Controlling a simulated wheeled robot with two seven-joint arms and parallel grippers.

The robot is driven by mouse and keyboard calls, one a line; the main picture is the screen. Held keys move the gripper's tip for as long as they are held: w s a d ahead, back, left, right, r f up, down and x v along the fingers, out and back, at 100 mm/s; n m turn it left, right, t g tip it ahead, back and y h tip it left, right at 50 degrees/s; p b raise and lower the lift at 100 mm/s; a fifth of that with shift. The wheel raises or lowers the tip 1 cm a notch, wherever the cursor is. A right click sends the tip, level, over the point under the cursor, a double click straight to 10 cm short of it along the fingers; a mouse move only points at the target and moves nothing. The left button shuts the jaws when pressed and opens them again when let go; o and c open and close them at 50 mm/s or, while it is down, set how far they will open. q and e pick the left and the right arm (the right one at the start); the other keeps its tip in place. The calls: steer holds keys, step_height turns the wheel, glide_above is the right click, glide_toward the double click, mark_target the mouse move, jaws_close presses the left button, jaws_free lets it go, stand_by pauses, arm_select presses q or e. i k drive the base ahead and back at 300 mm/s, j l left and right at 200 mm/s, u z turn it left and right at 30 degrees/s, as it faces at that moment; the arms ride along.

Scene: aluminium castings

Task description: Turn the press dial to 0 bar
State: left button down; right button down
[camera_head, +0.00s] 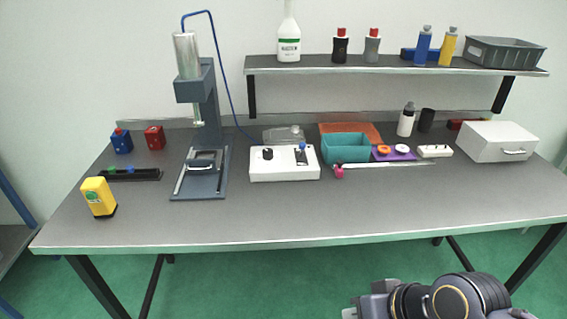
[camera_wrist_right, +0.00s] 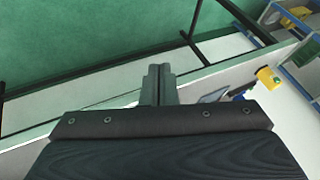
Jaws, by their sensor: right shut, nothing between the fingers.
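The press (camera_head: 208,105) stands left of the middle of the table, with a silver cylinder on top and a blue hose running to a white control box (camera_head: 285,176). A black dial (camera_head: 267,154) sits on the left part of the box's top; its setting is too small to read. My right gripper (camera_wrist_right: 158,70) is shut and empty in the wrist view. In the head view, my right arm is low at the bottom right, in front of the table and far from the dial. My left gripper is not in view.
A teal bin (camera_head: 345,148) stands just right of the control box, with a pink-handled tool (camera_head: 339,172) before it. A yellow device (camera_head: 98,197) stands at the left. A shelf (camera_head: 400,67) hangs above the table's right half. The table's front strip is clear.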

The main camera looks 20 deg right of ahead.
mark_target(267, 154)
steer(key=i+j, duration=0.3)
steer(key=i, duration=0.2)
steer(key=i+j, duration=0.25)
steer(key=i, duration=0.25)
